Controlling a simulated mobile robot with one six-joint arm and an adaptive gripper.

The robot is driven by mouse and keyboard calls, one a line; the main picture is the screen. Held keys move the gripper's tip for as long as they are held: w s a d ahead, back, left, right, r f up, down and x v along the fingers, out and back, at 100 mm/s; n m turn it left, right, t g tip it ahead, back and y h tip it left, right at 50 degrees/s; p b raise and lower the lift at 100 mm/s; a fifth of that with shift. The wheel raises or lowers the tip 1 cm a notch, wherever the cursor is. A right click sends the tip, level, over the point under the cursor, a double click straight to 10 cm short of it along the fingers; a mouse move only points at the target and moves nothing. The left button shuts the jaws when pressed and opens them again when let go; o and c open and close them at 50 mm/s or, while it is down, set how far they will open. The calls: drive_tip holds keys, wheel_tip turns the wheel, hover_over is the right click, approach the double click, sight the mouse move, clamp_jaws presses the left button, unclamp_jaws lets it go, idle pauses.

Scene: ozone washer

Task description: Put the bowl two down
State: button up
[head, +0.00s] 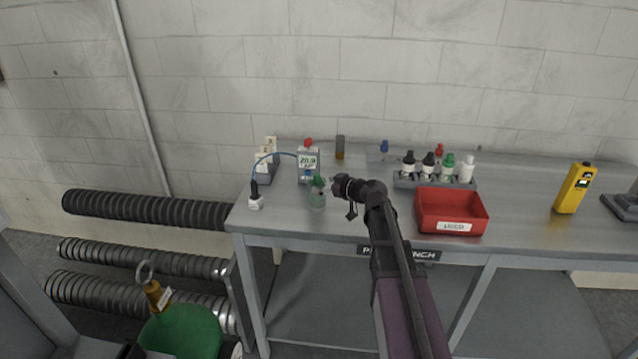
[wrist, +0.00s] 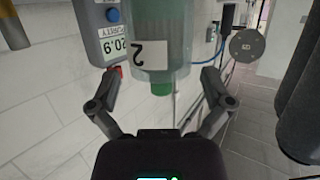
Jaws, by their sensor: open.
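Bowl two is a translucent green bowl (head: 317,198) with a green top at the left end of the bench. In the wrist view, which looks upside down, the bowl (wrist: 165,25) carries a white label with a "2" and its green tip points down in the picture. My gripper (head: 333,189) is just right of the bowl in the head view. In the wrist view my gripper (wrist: 162,78) is open, with one finger on each side of the bowl and gaps visible. I cannot tell whether the bowl's base touches the bench.
A grey meter (head: 308,167) reading 20.9 stands right behind the bowl, with a blue tube to a white fitting (head: 255,202). A red bin (head: 451,208) and a rack of small bottles (head: 436,179) stand to the right. The bench (head: 525,215) is clear between the bin and yellow device (head: 574,189).

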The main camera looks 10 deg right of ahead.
drive_tip(key=p+v, duration=0.2)
drive_tip(key=v, duration=0.7)
drive_tip(key=shift+s, duration=0.1)
idle(0.4)
drive_tip(key=s+a+f+m+g+h, duration=0.2)
drive_tip(key=s+a+f+g, duration=0.5)
drive_tip(key=s+a+f, duration=0.15)
drive_tip(key=s+d+f+m+g+h, duration=0.1)
drive_tip(key=s+f+m+g+h, duration=0.1)
drive_tip(key=s, duration=0.4)
drive_tip(key=s+d+f+m+g+h, duration=0.1)
drive_tip(key=s+f+m+g+h, duration=0.1)
drive_tip(key=s+h, duration=0.3)
drive_tip(key=shift+s+d+f+m+g, duration=0.15)
drive_tip(key=shift+s+f+m+g, duration=0.15)
drive_tip(key=shift+s+m, duration=0.6)
drive_tip(key=shift+r+p, duration=0.75)
drive_tip(key=shift+p, duration=0.15)
